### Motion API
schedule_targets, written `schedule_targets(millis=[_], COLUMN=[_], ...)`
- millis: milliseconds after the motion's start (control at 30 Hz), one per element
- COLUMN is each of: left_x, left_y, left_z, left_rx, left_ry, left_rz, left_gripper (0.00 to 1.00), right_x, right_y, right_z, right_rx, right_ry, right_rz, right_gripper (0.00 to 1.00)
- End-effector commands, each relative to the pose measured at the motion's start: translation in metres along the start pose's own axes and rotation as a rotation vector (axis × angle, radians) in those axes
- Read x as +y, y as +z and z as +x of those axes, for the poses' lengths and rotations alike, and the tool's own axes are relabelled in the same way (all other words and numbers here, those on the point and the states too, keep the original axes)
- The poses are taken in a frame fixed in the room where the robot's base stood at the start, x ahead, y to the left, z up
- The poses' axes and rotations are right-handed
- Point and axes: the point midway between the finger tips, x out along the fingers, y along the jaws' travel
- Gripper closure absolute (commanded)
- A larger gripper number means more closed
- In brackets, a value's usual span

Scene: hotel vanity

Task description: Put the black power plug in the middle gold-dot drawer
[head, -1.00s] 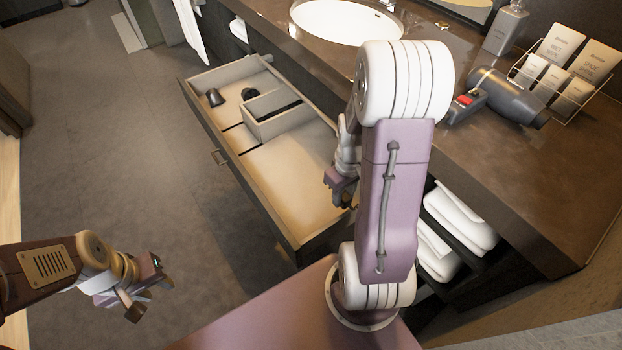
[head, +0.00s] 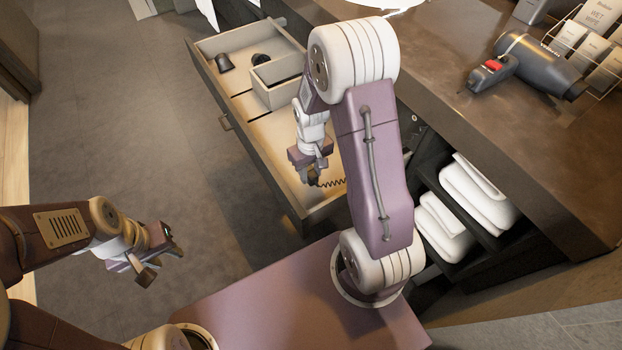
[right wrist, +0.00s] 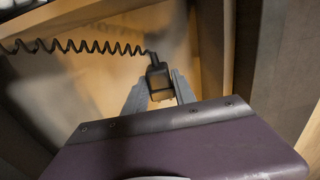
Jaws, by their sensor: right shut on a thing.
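The black power plug (right wrist: 160,82) is between the fingers of my right gripper (right wrist: 160,92), which is shut on it. Its black coiled cord (right wrist: 75,46) runs off to the left in the right wrist view and also shows in the head view (head: 331,184). In the head view, my right gripper (head: 312,178) is over the near end of the pulled-out drawer (head: 262,180). The plug itself is mostly hidden there. I cannot make out a gold dot. My left gripper (head: 162,264) is open and empty over the floor, left of the drawer.
The drawer has a divider box (head: 275,82), a dark cup-like item (head: 225,62) and another dark round item (head: 261,60) at its far end. A hair dryer (head: 540,66) lies on the counter (head: 450,70). White towels (head: 470,195) fill the shelves at right.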

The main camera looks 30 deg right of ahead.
Motion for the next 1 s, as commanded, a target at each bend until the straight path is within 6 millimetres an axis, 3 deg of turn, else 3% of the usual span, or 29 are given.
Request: schedule_targets(millis=[100, 167, 500, 533, 600, 900, 1000], left_x=[0.000, 0.000, 0.000, 0.000, 0.000, 0.000, 0.000], left_y=[0.002, 0.002, 0.002, 0.002, 0.002, 0.002, 0.001], left_z=[0.017, 0.021, 0.019, 0.019, 0.018, 0.018, 0.011], left_rx=[0.000, 0.000, 0.000, 0.000, 0.000, 0.000, 0.000], left_ry=[0.000, 0.000, 0.000, 0.000, 0.000, 0.000, 0.000], left_rz=[0.000, 0.000, 0.000, 0.000, 0.000, 0.000, 0.000], left_gripper=[0.64, 0.64, 0.64, 0.64, 0.64, 0.64, 0.64], right_x=[0.000, 0.000, 0.000, 0.000, 0.000, 0.000, 0.001], right_y=[0.001, 0.001, 0.001, 0.001, 0.001, 0.000, 0.000], right_z=[0.028, 0.036, 0.037, 0.037, 0.037, 0.035, 0.023], right_rx=[-0.004, -0.002, -0.001, -0.001, -0.001, 0.000, 0.003], right_ry=[-0.001, 0.000, 0.000, 0.000, 0.000, 0.000, 0.001], right_rz=[0.000, 0.000, 0.000, 0.000, 0.000, 0.000, 0.000], right_gripper=[1.00, 1.00, 1.00, 0.65, 0.46, 0.46, 0.46])
